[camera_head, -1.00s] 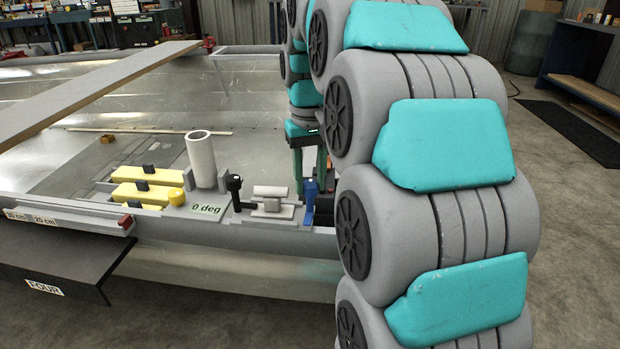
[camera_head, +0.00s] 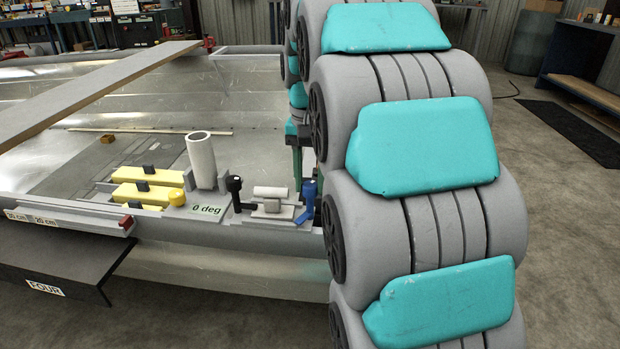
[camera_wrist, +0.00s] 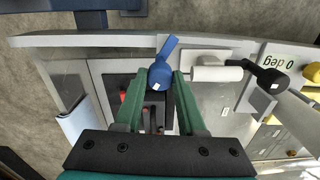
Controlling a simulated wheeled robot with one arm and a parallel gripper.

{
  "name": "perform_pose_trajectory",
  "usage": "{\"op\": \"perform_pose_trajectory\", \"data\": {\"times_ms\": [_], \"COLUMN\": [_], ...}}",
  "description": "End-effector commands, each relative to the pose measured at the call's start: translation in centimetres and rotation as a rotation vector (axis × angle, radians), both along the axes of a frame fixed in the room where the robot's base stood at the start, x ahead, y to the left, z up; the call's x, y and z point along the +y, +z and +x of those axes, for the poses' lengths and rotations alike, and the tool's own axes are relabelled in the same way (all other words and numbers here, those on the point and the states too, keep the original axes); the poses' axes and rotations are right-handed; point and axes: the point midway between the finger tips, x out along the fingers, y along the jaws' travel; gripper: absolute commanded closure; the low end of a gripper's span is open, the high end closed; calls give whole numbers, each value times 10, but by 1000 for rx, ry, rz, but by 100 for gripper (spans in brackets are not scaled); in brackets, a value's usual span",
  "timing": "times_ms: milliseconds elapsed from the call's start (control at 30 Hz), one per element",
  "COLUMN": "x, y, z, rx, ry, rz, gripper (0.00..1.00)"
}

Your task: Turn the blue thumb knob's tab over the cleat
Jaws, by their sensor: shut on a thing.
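The blue thumb knob (camera_head: 308,192) stands at the right end of the fixture on the hull's near edge. In the wrist view the blue knob (camera_wrist: 160,76) is between the green fingers of my gripper (camera_wrist: 159,84), which is shut on it. Its tab points up and slightly right there, beside the cleat and not over it. The cleat appears to be the pale grey cylinder piece (camera_head: 271,192), also in the wrist view (camera_wrist: 217,74). In the head view my arm hides most of the gripper.
A black knob (camera_head: 235,188) stands on the cleat's other side, its tab toward the cleat. Left of it are a "0 deg" label (camera_head: 207,209), an upright grey tube (camera_head: 201,160) and yellow blocks (camera_head: 147,194). A plank (camera_head: 90,90) crosses the hull.

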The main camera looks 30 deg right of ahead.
Motion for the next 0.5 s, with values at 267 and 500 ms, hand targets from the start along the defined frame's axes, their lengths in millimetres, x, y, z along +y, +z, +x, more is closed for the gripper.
{"op": "perform_pose_trajectory", "data": {"times_ms": [267, 500], "x": [-1, -1], "y": [1, 1], "z": [0, 0], "rx": [1, 1], "ry": [-264, -491], "rz": [0, 0], "gripper": [100, 100]}}
